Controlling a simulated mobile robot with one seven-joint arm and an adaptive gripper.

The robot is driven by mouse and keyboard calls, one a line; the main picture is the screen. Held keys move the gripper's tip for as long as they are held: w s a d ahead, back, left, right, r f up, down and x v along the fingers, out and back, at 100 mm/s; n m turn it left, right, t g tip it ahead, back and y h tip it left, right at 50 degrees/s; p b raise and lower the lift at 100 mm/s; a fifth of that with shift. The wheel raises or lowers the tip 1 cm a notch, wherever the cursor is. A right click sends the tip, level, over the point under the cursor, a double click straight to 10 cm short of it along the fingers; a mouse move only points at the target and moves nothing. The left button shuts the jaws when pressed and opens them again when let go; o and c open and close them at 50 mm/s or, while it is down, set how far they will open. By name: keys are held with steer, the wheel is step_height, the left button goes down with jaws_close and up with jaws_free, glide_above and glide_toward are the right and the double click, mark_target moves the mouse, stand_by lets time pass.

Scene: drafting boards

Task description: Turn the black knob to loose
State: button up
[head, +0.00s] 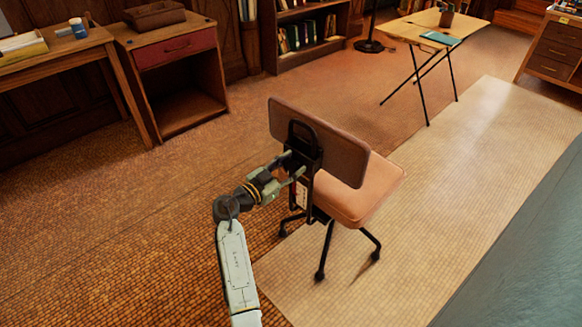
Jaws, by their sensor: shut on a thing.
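An office chair (350,198) with a brown back and a tan seat stands in the middle of the head view, its back towards me. A black bracket (305,135) runs down the rear of the backrest. My gripper (292,170) reaches it from the left and is shut on the black knob (287,159) at the side of this bracket. The fingers and the dark bracket hide most of the knob, so its turn position cannot be read. A small white label with red marks (302,194) hangs on the upright just below the gripper.
A wooden cabinet with a red drawer (176,49) and a desk (50,46) stand at the left. A folding table (428,30) stands at the back right. A pale mat (480,150) lies under the chair's right side. The floor left of the chair is clear.

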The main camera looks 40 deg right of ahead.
steer(key=n+b, duration=0.2)
steer(key=n, duration=0.1)
steer(key=shift+f, duration=0.15)
steer(key=n+b, duration=0.1)
steer(key=n, duration=0.2)
steer(key=shift+w+n, duration=0.1)
steer(key=shift+n, duration=0.2)
steer(key=n, duration=0.3)
steer(key=shift+w+n, duration=0.1)
steer(key=shift+n, duration=0.3)
steer(key=n+p, duration=0.1)
steer(key=n, duration=0.2)
steer(key=shift+n, duration=0.3)
steer(key=n+p, duration=0.2)
steer(key=n, duration=0.2)
steer(key=shift+n, duration=0.3)
steer(key=n+p, duration=0.2)
steer(key=n, duration=0.1)
steer(key=shift+w+n, duration=0.1)
steer(key=shift+n, duration=0.2)
steer(key=n+p, duration=0.3)
steer(key=n, duration=0.1)
steer(key=shift+f+n+p, duration=0.1)
steer(key=shift+n+p, duration=0.8)
steer(key=shift+n, duration=0.6)
